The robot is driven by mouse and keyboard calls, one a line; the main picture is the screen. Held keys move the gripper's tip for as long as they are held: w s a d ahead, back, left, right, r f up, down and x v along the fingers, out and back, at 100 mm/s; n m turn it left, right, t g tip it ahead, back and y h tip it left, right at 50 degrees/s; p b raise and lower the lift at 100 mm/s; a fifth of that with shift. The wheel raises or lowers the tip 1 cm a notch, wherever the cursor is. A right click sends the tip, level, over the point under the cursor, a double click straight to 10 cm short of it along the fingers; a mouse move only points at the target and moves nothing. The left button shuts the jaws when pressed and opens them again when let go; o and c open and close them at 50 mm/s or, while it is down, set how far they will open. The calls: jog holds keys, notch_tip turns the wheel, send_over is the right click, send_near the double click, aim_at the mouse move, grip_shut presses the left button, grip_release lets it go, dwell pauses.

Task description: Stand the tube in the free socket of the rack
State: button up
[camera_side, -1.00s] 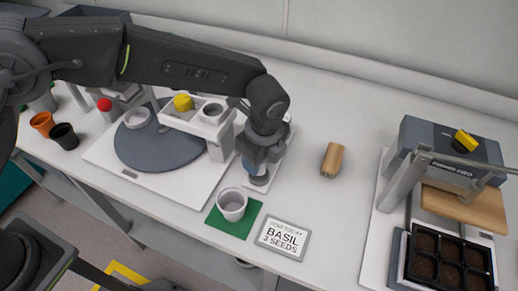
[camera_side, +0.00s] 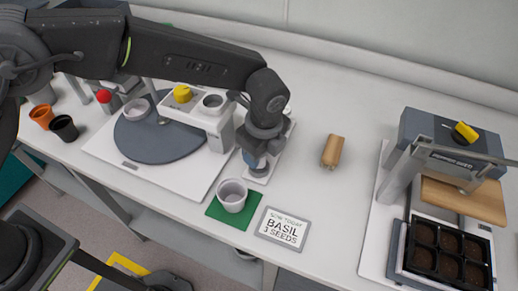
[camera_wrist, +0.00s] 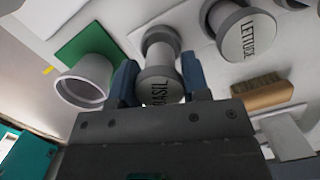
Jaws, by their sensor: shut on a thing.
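The tube with the lid marked BASIL (camera_wrist: 155,85) is between the blue fingers of my gripper (camera_wrist: 158,82) in the wrist view, lid towards the camera. In the side view my gripper (camera_side: 256,162) points down over the near end of the white rack (camera_side: 261,180), left of the brush. A grey collar lies behind the held tube; I cannot tell whether the tube is in a socket or above it. A tube marked LETTUCE (camera_wrist: 240,35) stands beside it. My gripper and arm hide most of the rack in the side view, and no empty socket shows clearly.
A white pot (camera_side: 232,194) stands on a green mat (camera_side: 243,216) near the bench front. A BASIL sign (camera_side: 283,228) lies beside it. A wooden brush (camera_side: 333,151) lies to the right. The turntable machine (camera_side: 160,140) is left, the seeder (camera_side: 440,150) right.

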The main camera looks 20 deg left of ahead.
jog(key=shift+f, duration=0.7)
jog(key=o, duration=1)
jog(key=shift+r, duration=4.3)
